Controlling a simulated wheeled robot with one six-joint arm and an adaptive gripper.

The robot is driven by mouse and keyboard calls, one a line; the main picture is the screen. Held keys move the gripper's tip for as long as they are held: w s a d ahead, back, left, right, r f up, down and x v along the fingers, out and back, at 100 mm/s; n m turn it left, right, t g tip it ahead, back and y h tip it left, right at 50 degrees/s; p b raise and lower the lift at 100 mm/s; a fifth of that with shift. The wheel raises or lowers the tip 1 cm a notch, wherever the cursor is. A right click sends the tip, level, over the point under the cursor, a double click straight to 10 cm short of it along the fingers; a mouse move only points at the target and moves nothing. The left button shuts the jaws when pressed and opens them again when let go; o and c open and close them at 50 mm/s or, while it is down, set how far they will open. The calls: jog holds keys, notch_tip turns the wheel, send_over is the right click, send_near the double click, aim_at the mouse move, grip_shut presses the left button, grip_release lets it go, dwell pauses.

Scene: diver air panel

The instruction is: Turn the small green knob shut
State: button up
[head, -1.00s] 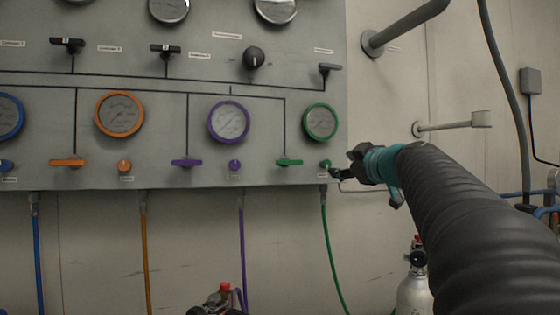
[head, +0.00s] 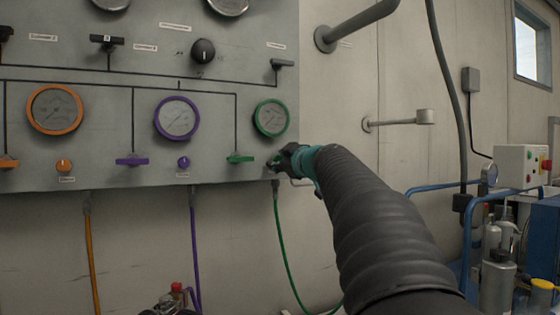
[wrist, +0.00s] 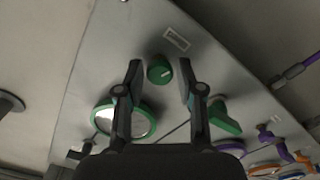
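The small green knob (wrist: 160,70) is on the grey panel below the green-rimmed gauge (head: 271,118). In the wrist view it lies between my two fingertips, with a gap on each side. My gripper (wrist: 161,68) is open and faces the panel; whether the tips reach past the knob's face is hard to tell. In the head view my gripper (head: 282,163) is at the panel's lower right corner and largely covers the knob. A green lever handle (head: 240,158) sits just left of it, and it also shows in the wrist view (wrist: 224,118).
Purple (head: 184,162) and orange (head: 64,166) knobs sit farther left, with purple and orange levers. A green hose (head: 285,240) hangs below the panel. A pipe bracket (head: 400,120) juts from the wall at right. Cylinders and blue rails stand at the far right.

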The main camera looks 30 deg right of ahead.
grip_shut()
